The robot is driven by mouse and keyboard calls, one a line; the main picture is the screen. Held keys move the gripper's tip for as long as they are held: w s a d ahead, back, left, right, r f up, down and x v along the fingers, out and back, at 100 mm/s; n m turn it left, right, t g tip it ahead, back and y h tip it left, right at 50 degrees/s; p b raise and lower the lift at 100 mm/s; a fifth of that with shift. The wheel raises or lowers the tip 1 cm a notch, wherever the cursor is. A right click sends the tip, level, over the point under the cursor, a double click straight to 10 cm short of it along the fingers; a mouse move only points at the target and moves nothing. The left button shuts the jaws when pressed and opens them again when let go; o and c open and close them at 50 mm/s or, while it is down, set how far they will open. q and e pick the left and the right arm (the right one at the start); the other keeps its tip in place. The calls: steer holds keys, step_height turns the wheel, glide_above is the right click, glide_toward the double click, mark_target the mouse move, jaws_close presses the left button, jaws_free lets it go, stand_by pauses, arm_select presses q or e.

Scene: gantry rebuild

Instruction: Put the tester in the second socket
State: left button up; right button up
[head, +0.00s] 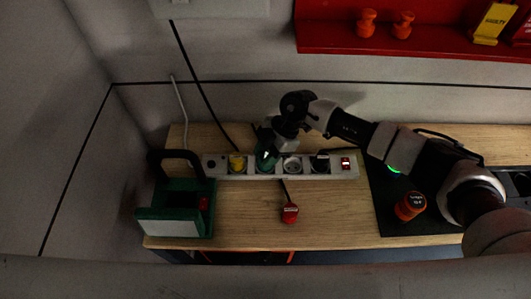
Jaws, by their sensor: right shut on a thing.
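A white power strip (306,174) lies across the back of the wooden bench. A yellow plug (237,163) fills a socket near its left end. My right gripper (268,146) comes in from the right and is shut on a green piece, which I take to be the tester (264,159). The tester is at the strip just right of the yellow plug and hides the socket there; I cannot tell whether it is seated or just above. To its right is an empty round socket (292,165), then a black plug (320,162). My left gripper is not in view.
A green box with a black handle (175,226) stands at the left. A red device (289,213) on a black cable lies in front of the strip. An orange round object (410,207) sits on a dark mat (390,222). A red shelf (340,37) hangs above.

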steer(key=shift+f, duration=0.4)
steer(key=o, duration=0.7)
steer(key=shift+c, duration=0.2)
steer(key=shift+r, duration=0.1)
steer(key=shift+p+v, duration=1.05)
steer(key=shift+v, duration=0.5)
steer(key=p+v, duration=0.4)
steer(key=v, duration=0.4)
steer(key=shift+p, duration=0.4)
steer(key=shift+s, duration=0.1)
